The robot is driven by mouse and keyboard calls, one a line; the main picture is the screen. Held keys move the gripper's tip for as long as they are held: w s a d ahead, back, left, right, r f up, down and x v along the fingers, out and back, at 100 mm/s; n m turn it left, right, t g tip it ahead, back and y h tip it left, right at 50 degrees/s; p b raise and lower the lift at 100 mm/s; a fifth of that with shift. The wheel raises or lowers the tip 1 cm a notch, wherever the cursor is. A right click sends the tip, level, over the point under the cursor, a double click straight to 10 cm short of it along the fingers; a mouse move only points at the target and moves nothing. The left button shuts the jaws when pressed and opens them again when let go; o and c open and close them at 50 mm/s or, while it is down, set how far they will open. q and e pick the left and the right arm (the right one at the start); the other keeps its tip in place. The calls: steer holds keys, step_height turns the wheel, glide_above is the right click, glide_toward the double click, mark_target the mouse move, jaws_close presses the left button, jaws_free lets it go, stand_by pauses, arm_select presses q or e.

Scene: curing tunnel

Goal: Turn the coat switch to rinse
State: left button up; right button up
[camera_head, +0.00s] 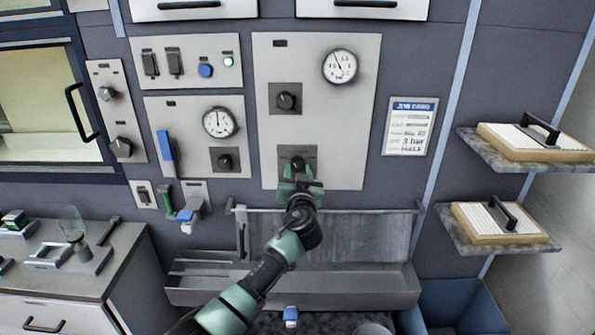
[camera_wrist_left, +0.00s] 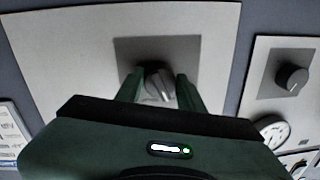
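A dark rotary switch (camera_head: 297,163) sits on a square grey plate low on the large pale wall panel (camera_head: 340,120). My left gripper (camera_head: 298,178) is right in front of this switch and partly covers it. In the left wrist view, the switch's knob (camera_wrist_left: 158,82) stands between the two fingers of my left gripper (camera_wrist_left: 160,92). The fingers are spread, one on each side of the knob, with a narrow gap showing. Contact is hard to tell. The label marks are too small to read. My right gripper is not seen.
A similar knob (camera_head: 286,100) and a round gauge (camera_head: 339,66) are above on the same panel. Another knob (camera_head: 225,160) is on the panel to the left, near a blue lever (camera_head: 165,146). A metal trough (camera_head: 300,285) lies below.

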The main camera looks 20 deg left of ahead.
arm_select(q)
jaws_close()
